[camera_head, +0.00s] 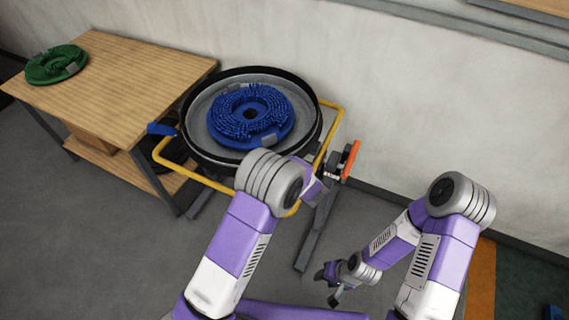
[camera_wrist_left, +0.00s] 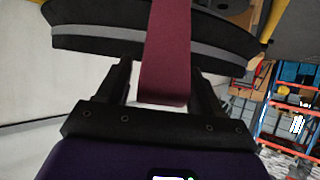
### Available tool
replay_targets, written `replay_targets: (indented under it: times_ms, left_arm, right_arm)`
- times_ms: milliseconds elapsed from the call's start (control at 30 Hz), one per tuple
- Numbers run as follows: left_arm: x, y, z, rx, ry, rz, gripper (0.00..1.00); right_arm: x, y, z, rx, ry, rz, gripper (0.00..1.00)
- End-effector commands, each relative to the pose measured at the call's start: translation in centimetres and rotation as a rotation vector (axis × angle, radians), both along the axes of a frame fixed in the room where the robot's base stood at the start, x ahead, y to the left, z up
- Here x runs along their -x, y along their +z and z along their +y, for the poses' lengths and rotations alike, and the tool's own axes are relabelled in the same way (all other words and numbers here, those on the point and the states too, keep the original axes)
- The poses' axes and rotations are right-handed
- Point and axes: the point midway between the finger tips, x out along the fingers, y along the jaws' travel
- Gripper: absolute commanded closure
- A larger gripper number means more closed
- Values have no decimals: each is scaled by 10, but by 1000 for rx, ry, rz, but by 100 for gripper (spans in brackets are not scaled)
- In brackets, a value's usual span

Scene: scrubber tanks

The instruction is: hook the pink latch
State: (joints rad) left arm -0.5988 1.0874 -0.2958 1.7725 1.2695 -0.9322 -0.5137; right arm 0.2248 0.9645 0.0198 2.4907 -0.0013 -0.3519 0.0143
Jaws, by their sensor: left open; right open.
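The pink latch (camera_wrist_left: 165,50) is a dark pink strip in the left wrist view, hanging down across the dark rim of the tank. My left gripper (camera_wrist_left: 160,70) is open, one finger on each side of the latch; whether they touch it I cannot tell. In the head view the latch and left gripper are hidden behind my left arm. There the round tank (camera_head: 190,143) has a black rim and sits on a yellow-framed stand. My right gripper (camera_head: 328,287) is open and empty, low over the floor, away from the tank.
A blue brush disc (camera_head: 250,113) lies in the tank. A wooden table (camera_head: 115,85) with a green brush disc (camera_head: 56,64) stands at left. A wall runs behind. Shelves (camera_wrist_left: 290,105) show in the left wrist view.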

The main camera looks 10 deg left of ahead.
Motion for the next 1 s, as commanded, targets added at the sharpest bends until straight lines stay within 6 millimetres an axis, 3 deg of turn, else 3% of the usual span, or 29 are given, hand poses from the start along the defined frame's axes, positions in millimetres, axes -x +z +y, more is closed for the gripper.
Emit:
replay_targets:
  times_ms: [167,533,900,1000]
  left_arm:
    - [8,5,-6,1,-2,2,34]
    - [50,33,-32,1,-2,-1,34]
    - [56,36,-35,-1,1,-1,34]
    - [56,34,-34,1,-2,4,48]
  right_arm:
    - [0,2,0,0,0,0,55]
    - [0,10,0,0,0,0,55]
    - [0,10,0,0,0,0,55]
    - [0,10,0,0,0,0,55]
